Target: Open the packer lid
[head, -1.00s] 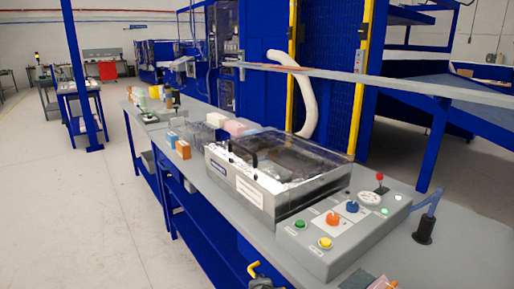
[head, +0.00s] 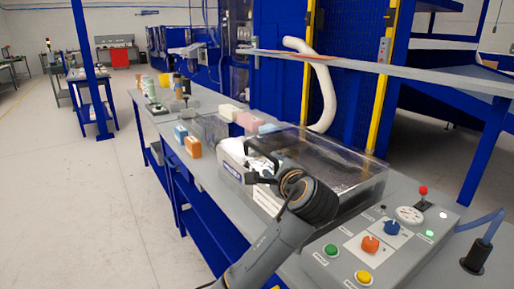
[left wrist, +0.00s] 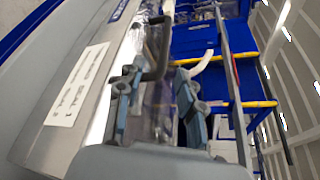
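The packer (head: 270,203) is a metal box on the bench with a clear lid (head: 340,158) lying flat over it, so it looks closed. My left gripper (head: 262,166) is at the lid's front left edge in the head view. In the left wrist view my left gripper (left wrist: 157,78) has its two blue-grey fingers apart. A black lid handle (left wrist: 160,50) shows between and just beyond the fingertips; I cannot tell whether a finger touches it. The packer's metal front (left wrist: 75,75) with its white label fills the left of that view. My right gripper is not in view.
A control panel (head: 390,250) with coloured buttons and a red-topped lever (head: 423,192) stands right of the packer. A grey shelf edge (head: 400,75) crosses above. The floor (head: 90,210) at left is clear.

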